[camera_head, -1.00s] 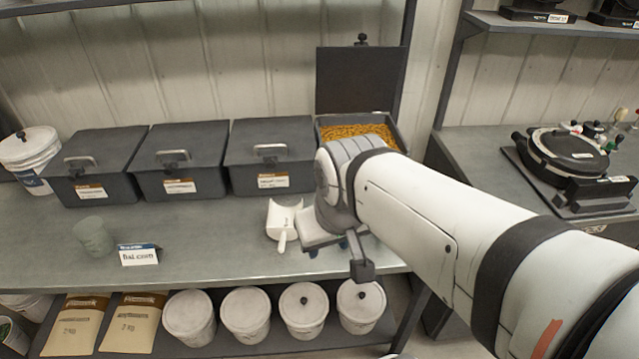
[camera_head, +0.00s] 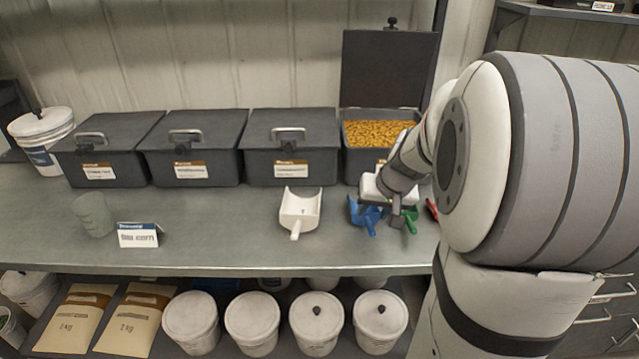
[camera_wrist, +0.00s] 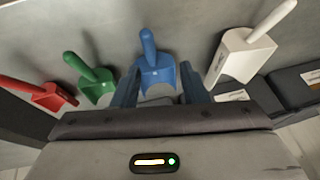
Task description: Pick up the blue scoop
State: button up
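The blue scoop (camera_head: 369,217) lies on the grey bench in front of the open bin, its handle towards the bench's front edge. In the wrist view the blue scoop (camera_wrist: 156,70) is centred ahead of my gripper (camera_wrist: 158,82), handle pointing up in the picture. My gripper's two blue fingers stand apart, one on each side of the scoop's bowl. Whether they touch it cannot be told. In the head view my gripper (camera_head: 378,200) is just above the scoop and hides part of it.
A green scoop (camera_wrist: 95,82) and a red scoop (camera_wrist: 48,95) lie on one side, a white scoop (camera_head: 299,211) on the other. Behind stand lidded dark bins (camera_head: 197,150) and an open bin of orange grain (camera_head: 376,133).

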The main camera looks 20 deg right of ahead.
aim_at(369, 223)
jog(key=shift+w+d+f, duration=0.25)
jog(key=shift+d+f, duration=0.1)
jog(key=shift+f, duration=0.2)
jog(key=shift+w+d+f, duration=0.25)
jog(key=shift+d+f, duration=0.1)
jog(key=shift+f, duration=0.2)
jog(key=x, duration=0.6)
jog(key=shift+w+f, duration=0.25)
jog(key=shift+f, duration=0.05)
grip_shut()
